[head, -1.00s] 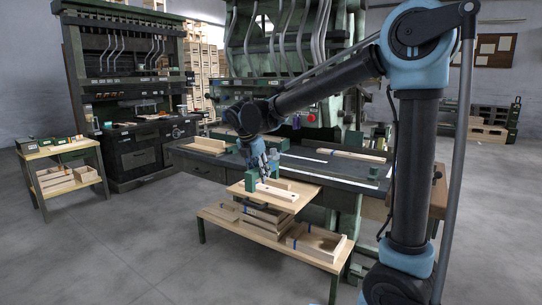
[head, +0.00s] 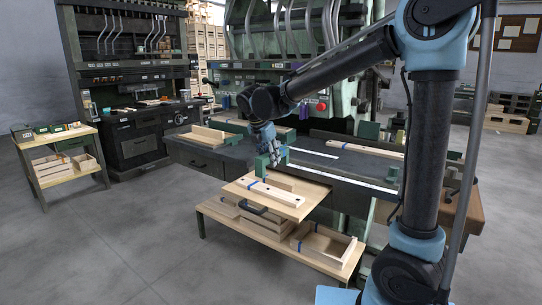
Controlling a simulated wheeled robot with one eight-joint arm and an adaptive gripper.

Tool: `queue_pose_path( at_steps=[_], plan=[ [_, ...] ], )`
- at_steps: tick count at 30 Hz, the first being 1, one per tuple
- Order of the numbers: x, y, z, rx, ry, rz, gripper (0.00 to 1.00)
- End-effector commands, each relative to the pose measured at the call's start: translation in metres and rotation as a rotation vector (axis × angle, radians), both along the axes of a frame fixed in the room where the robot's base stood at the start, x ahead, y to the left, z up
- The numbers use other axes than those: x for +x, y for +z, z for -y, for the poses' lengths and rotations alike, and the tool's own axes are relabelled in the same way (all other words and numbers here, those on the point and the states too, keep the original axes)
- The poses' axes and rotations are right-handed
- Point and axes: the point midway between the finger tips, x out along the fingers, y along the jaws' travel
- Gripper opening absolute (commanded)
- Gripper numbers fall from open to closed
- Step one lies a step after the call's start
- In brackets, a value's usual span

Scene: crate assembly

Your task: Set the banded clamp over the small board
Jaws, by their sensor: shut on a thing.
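My gripper (head: 270,148) is above the wooden stand at the centre of the head view. It is shut on a green clamp (head: 262,167), which hangs just above the left end of a small pale board. Any band on the clamp is too small to make out. The small board (head: 272,192) lies flat on the stand's top panel (head: 294,211). It has dark holes and a blue mark near its left end. I cannot tell whether the clamp touches the board. The fingertips are partly hidden by the clamp and small in the picture.
A lower wooden shelf (head: 345,274) holds an open pale tray (head: 322,243) and other pale wooden parts. A dark workbench (head: 208,158) with boards on it stands right behind. A small side table (head: 56,175) is at the far left. The floor in front is clear.

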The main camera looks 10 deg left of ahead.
Motion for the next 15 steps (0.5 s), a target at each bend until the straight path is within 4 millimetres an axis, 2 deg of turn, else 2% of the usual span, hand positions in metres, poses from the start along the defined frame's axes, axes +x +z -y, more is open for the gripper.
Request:
queue_pose_path(
  at_steps=[15],
  plan=[
    [-0.001,-0.048,-0.001,0.000,0.002,0.001,0.00]
  ],
)
